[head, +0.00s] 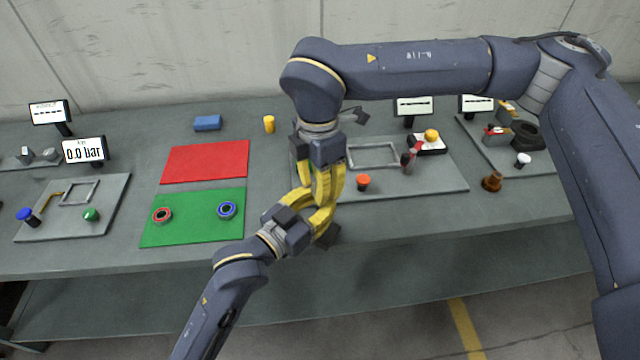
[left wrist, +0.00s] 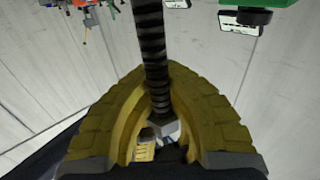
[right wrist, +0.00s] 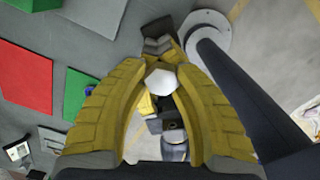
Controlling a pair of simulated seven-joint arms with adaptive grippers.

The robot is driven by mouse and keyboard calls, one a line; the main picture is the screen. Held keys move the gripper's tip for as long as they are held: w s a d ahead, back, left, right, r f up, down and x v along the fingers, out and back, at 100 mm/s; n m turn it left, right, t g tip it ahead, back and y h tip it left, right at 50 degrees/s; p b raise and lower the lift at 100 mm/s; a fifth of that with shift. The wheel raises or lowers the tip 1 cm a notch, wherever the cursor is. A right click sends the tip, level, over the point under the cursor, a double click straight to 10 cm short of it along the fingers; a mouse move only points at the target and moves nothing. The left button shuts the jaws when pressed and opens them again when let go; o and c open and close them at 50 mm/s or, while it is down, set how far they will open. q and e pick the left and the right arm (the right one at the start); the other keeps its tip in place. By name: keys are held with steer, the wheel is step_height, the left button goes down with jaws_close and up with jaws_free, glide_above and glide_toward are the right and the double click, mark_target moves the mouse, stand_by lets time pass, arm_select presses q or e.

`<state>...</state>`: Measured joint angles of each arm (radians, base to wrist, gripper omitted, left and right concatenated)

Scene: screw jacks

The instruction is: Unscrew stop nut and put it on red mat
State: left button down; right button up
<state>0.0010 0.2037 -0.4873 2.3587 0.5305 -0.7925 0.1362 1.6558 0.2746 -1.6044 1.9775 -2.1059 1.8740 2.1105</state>
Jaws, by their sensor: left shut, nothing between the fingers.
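The red mat (head: 205,162) lies bare on the bench left of my grippers; it also shows in the right wrist view (right wrist: 25,70). The pale hexagonal stop nut (right wrist: 161,82) sits between the fingertips of my right gripper (right wrist: 161,72), which close in on it from both sides. In the head view my right gripper (head: 322,200) hangs down and hides the nut. In the left wrist view a dark threaded rod (left wrist: 153,40) runs to a grey hexagonal part (left wrist: 165,130). My left gripper (head: 312,222) is shut, close beside the right one.
A green mat (head: 195,235) with a red ring (head: 162,215) and a blue ring (head: 227,210) lies in front of the red mat. A blue block (head: 207,123) and yellow cylinder (head: 269,124) stand behind. Grey plates with fittings lie at both sides. My two arms crowd each other.

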steer(key=shift+o, duration=1.3)
steer(key=shift+r, duration=1.9)
steer(key=shift+o, duration=1.1)
steer(key=shift+s+r, duration=0.1)
steer(key=shift+r, duration=0.15)
step_height(320, 180, up, 3)
steer(key=m, duration=0.4)
steer(key=shift+r, duration=0.1)
steer(key=shift+f+m, duration=0.3)
steer(key=shift+f, duration=3.5)
